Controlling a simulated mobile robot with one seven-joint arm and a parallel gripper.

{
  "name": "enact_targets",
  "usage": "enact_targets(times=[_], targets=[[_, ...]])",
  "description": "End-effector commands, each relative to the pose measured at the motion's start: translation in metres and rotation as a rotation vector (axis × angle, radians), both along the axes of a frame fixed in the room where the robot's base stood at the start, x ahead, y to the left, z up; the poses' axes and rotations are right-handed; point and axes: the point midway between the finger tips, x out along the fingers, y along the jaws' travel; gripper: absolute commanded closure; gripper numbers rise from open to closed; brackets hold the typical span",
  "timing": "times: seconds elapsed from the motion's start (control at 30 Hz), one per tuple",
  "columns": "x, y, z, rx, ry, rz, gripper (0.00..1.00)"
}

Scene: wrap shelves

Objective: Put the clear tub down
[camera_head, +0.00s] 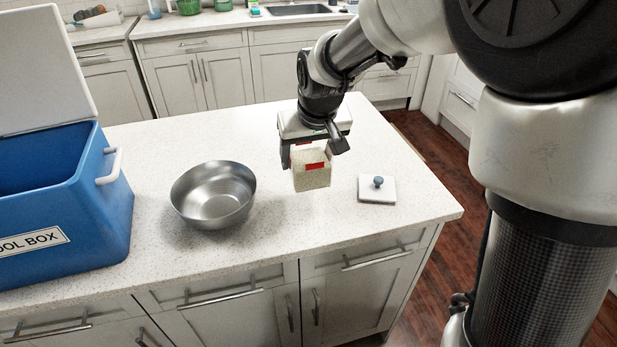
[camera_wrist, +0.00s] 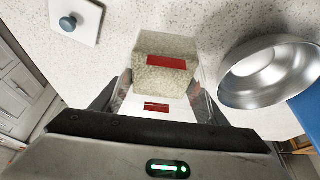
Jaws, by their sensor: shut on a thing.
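The clear tub (camera_head: 311,172) is a see-through box with a pale grainy filling and a red label. My gripper (camera_head: 314,150) is shut on the tub near its top and holds it upright over the counter. In the wrist view the tub (camera_wrist: 163,76) sits between the fingers of my gripper (camera_wrist: 158,105), with pale filling in its lower part and red marks on it. Whether its base touches the counter is hard to tell; it appears to be a little above it.
A steel bowl (camera_head: 213,195) stands left of the tub. A white square lid with a blue knob (camera_head: 378,188) lies to its right. A blue tool box (camera_head: 70,210) with its lid up is at the far left. The speckled counter (camera_head: 330,225) is clear in front.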

Motion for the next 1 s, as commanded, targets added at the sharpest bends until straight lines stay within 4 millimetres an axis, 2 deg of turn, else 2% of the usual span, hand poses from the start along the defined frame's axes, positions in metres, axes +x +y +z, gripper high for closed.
enact_targets(times=[0.17, 0.47, 0.93, 0.97, 1.0], targets=[[0.001, 0.000, -0.016, 0.001, -0.003, 0.000, 0.71], [0.000, 0.000, -0.060, 0.001, -0.002, 0.000, 0.71], [0.001, 0.000, -0.068, 0.002, -0.005, -0.001, 0.71], [0.000, 0.000, -0.067, 0.001, -0.002, -0.001, 0.28], [0.000, 0.000, -0.067, 0.001, -0.002, -0.001, 0.21]])
